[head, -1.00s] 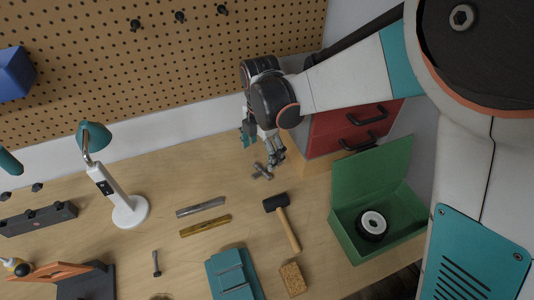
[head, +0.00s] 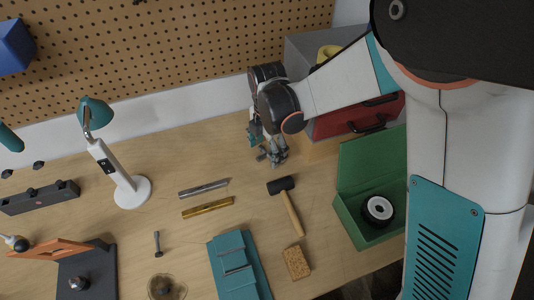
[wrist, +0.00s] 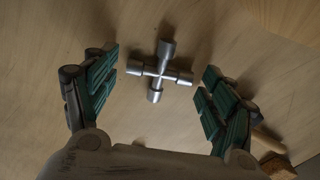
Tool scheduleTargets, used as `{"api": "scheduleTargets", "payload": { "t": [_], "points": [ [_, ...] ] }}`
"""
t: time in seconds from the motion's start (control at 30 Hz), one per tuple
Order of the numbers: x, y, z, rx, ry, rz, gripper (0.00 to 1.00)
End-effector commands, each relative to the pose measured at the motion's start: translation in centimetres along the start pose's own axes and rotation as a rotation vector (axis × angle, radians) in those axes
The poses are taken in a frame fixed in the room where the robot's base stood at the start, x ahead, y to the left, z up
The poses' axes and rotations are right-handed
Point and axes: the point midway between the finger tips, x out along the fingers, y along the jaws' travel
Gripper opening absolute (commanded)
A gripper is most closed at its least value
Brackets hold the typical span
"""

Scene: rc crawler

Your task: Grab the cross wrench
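The cross wrench (wrist: 160,73) is a small silver four-armed tool lying flat on the wooden workbench. In the wrist view it lies between and just beyond the two teal-padded fingers of my gripper (wrist: 153,88), which are spread wide on either side of it and appear not to touch it. In the head view my gripper (head: 272,152) points down over the bench in front of the red drawer unit. The cross wrench is mostly hidden there by the gripper.
A red drawer unit (head: 345,121) stands behind my gripper. An open green box (head: 350,222) with a wheel inside stands to the right. A mallet (head: 288,207) lies nearby in front, and two metal bars (head: 207,207) lie to the left. A desk lamp (head: 130,190) stands further left.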

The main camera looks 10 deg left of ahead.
Motion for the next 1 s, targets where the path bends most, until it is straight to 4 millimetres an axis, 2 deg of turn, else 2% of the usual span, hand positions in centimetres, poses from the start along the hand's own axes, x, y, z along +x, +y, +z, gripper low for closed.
{"api": "scheduleTargets", "payload": {
  "t": [0.03, 0.13, 0.47, 0.63, 0.77, 1.0],
  "points": [
    [0.0, 0.0, 0.0, 0.000, 0.000, 0.000, 0.56],
    [0.0, 0.0, 0.0, 0.000, 0.000, 0.000, 0.35],
    [-0.1, 0.0, 0.0, 0.000, 0.000, 0.000, 0.35],
    [-0.8, 0.0, 0.0, 0.000, 0.000, 0.000, 0.35],
    [-2.3, 0.0, 0.0, 0.000, 0.000, 0.000, 0.35],
    [-6.3, -0.1, 0.0, 0.000, 0.000, 0.000, 0.35]
  ]
}}
